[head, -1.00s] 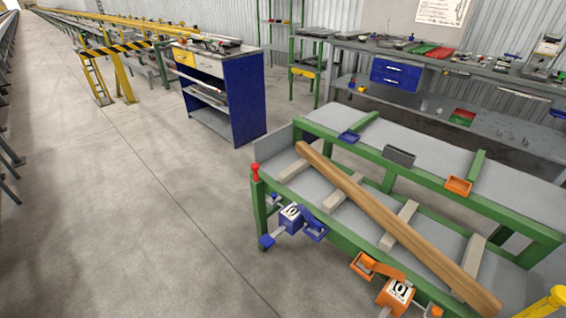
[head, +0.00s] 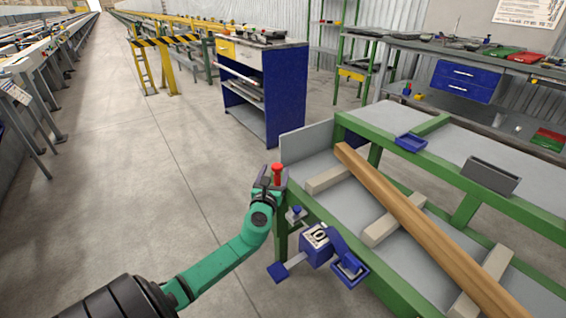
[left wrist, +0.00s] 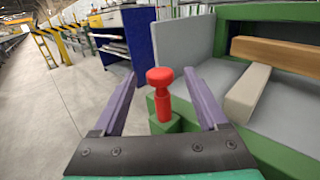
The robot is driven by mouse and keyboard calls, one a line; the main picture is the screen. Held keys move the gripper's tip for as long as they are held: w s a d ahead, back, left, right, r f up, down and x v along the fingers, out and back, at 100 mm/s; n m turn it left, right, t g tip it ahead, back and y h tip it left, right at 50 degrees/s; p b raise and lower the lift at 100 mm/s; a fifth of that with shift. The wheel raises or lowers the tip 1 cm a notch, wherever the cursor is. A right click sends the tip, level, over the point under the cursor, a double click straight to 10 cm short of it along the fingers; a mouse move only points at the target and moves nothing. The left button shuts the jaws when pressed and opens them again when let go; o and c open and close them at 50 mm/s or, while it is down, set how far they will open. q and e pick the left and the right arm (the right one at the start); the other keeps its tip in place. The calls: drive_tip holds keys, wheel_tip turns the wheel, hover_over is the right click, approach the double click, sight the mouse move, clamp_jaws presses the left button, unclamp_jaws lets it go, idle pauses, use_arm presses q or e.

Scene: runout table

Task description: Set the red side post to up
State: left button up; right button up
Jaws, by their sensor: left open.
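The red side post (head: 277,172) stands upright at the near left corner of the green table frame (head: 358,255). In the left wrist view the post (left wrist: 160,93) has a round flat head on a narrower stem, and it rises from a green corner block (left wrist: 163,122). My left gripper (head: 274,180) is at the post in the head view. In the left wrist view its two purple fingers (left wrist: 160,92) are open, one on each side of the post, with gaps on both sides. My right gripper is in neither view.
A wooden beam (head: 425,228) lies across pale crossbars on the table. A blue clamp block (head: 318,246) with a blue lever is on the near rail, right of my gripper. A blue cabinet (head: 275,95) stands behind. The floor at left is clear.

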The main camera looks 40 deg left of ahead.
use_arm(q)
drive_tip(key=b+x, duration=0.1)
drive_tip(key=x, duration=0.4)
drive_tip(key=shift+w+a+f, duration=0.1)
drive_tip(key=shift+w+a, duration=0.15)
drive_tip(key=shift+w, duration=0.1)
drive_tip(key=shift+w+a, duration=0.2)
drive_tip(key=shift+w, duration=0.2)
clamp_jaws()
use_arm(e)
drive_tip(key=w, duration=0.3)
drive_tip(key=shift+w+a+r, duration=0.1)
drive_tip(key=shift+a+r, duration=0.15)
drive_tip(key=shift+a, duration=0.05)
